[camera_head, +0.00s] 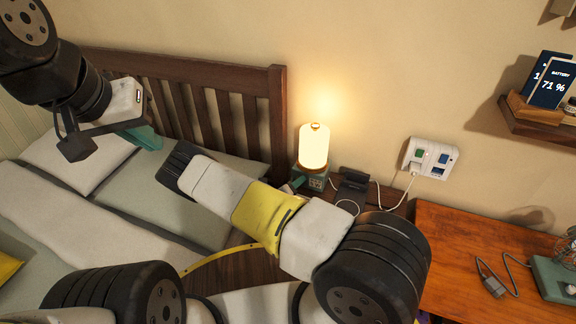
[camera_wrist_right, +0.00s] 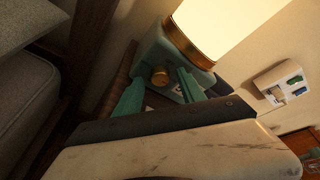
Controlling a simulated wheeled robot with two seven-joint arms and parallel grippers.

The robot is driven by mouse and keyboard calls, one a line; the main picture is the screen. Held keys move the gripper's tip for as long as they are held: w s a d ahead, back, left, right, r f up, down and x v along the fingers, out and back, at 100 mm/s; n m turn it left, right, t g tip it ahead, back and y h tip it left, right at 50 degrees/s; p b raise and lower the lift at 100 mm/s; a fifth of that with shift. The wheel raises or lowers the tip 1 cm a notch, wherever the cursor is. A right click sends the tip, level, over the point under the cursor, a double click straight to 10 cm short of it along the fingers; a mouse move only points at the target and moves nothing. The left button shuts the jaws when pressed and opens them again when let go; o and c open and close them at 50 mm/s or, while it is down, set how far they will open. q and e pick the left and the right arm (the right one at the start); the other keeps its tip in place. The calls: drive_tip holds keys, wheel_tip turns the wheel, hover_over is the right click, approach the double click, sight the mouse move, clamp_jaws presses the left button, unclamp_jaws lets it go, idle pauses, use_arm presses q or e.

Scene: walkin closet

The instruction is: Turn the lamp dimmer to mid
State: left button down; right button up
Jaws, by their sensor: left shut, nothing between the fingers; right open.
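The lamp (camera_head: 314,147) is lit, with a glowing cream shade and a brass ring, on a teal base (camera_head: 317,177). In the right wrist view its shade (camera_wrist_right: 222,25) fills the top, and a round brass knob (camera_wrist_right: 160,76) shows on the base. My right gripper (camera_wrist_right: 158,92) is open, its two teal fingers on either side of the knob; contact cannot be told. In the head view my own arm hides most of it, with a bit of teal finger (camera_head: 299,181) beside the lamp base. My left gripper (camera_head: 148,138) is shut and empty above the bed.
The lamp stands on a dark nightstand (camera_head: 390,201) beside the bed's wooden headboard (camera_head: 277,110). A black device (camera_head: 353,184) with a white cable sits close to the lamp. A wall outlet panel (camera_head: 430,158), an orange-brown desk (camera_head: 450,250) and a wall shelf (camera_head: 535,127) are to the right.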

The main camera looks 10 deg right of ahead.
clamp_jaws()
drive_tip(key=shift+m, duration=0.3)
drive_tip(key=m, duration=0.1)
drive_tip(key=m+y, duration=0.1)
drive_tip(key=shift+s+d+m, duration=0.1)
drive_tip(key=shift+d+m, duration=0.05)
drive_tip(key=shift+m, duration=0.15)
drive_tip(key=m+t+y, duration=0.1)
drive_tip(key=m+y, duration=0.1)
drive_tip(key=m, duration=0.1)
drive_tip(key=shift+s+d, duration=0.1)
drive_tip(key=m, duration=0.2)
drive_tip(key=m+t+y, duration=0.1)
drive_tip(key=shift+s+d+f+m+t, duration=0.1)
drive_tip(key=shift+m+t, duration=0.2)
drive_tip(key=shift+m, duration=0.1)
drive_tip(key=shift+m+t+y, duration=0.6)
drive_tip(key=shift+m, duration=0.8)
